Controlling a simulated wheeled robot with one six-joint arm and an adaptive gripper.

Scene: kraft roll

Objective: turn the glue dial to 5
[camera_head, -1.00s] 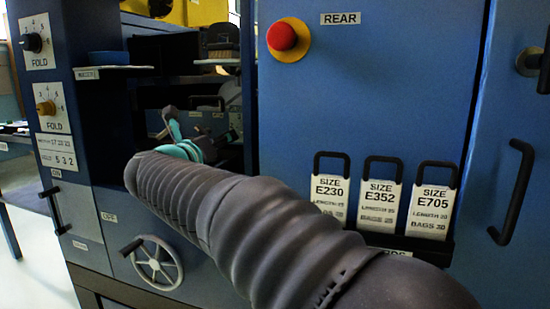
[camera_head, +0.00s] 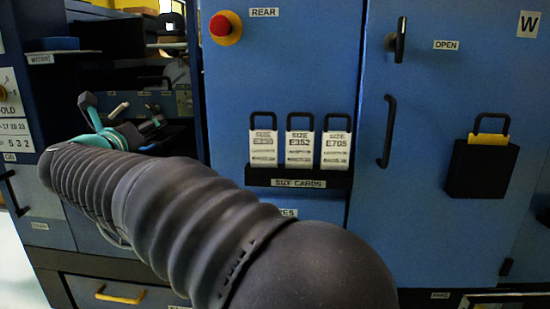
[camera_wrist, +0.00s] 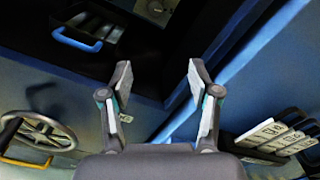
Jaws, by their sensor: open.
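I cannot make out a dial labelled glue in these views. A brass dial (camera_head: 3,92) on a plate ending in "OLD" is cut off at the left edge of the head view, so its setting cannot be read. My gripper (camera_wrist: 160,75) is open and empty in the wrist view, its two fingers apart in front of a dark opening in the blue machine. In the head view its teal parts show beyond my arm, near that opening.
A red button (camera_head: 220,25) is on the blue front. Several size cards (camera_head: 300,148) hang in a rack. A door with black handles (camera_head: 387,132) and a black pocket (camera_head: 482,170) are at right. A handwheel (camera_wrist: 38,132) and a blue handle (camera_wrist: 77,40) show in the wrist view.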

